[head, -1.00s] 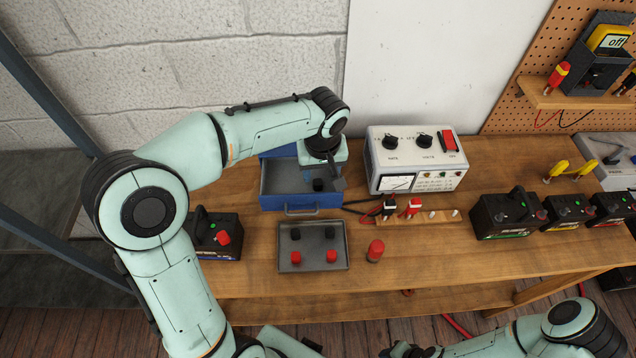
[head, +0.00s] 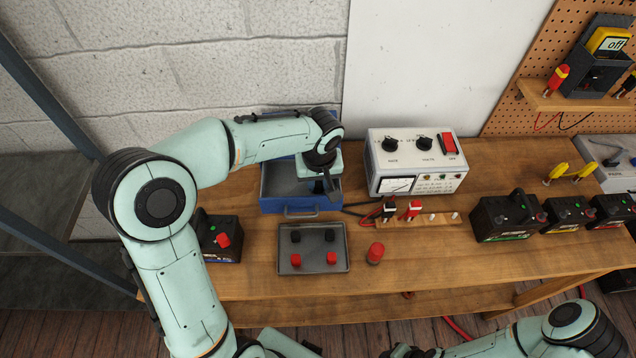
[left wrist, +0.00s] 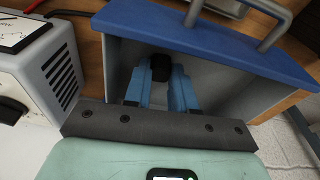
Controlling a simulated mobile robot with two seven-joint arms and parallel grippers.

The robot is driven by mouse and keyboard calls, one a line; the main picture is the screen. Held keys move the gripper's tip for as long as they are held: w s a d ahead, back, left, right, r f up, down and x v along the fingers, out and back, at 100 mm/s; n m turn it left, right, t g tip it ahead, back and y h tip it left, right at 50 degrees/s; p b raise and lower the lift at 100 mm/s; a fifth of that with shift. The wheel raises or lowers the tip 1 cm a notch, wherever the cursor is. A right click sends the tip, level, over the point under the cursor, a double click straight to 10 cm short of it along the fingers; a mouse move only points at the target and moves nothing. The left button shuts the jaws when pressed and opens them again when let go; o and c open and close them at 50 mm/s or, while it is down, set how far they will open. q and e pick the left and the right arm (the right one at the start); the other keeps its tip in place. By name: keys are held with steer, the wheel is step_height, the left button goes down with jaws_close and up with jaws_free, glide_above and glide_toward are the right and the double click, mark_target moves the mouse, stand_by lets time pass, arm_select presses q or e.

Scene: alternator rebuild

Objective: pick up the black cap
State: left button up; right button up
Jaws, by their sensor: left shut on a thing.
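The black cap (left wrist: 160,68) is between the blue fingertips of my left gripper (left wrist: 161,76) in the left wrist view. The gripper is shut on it. In the head view my left gripper (head: 328,188) points down into the open blue drawer (head: 301,203). The cap is hidden there behind the gripper. The drawer front shows in the left wrist view (left wrist: 215,42), close beyond the fingers. I cannot tell whether the cap still touches the drawer floor. My right gripper is out of view.
A grey tray (head: 313,265) in front of the drawer holds two black and two red caps. A red cap (head: 375,252) stands beside it. A white tester (head: 417,160) stands right of the drawer. A black battery (head: 219,240) is at the left. Bare bench lies in front.

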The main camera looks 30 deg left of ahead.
mark_target(319, 184)
arm_select(q)
steer(key=shift+r, duration=0.15)
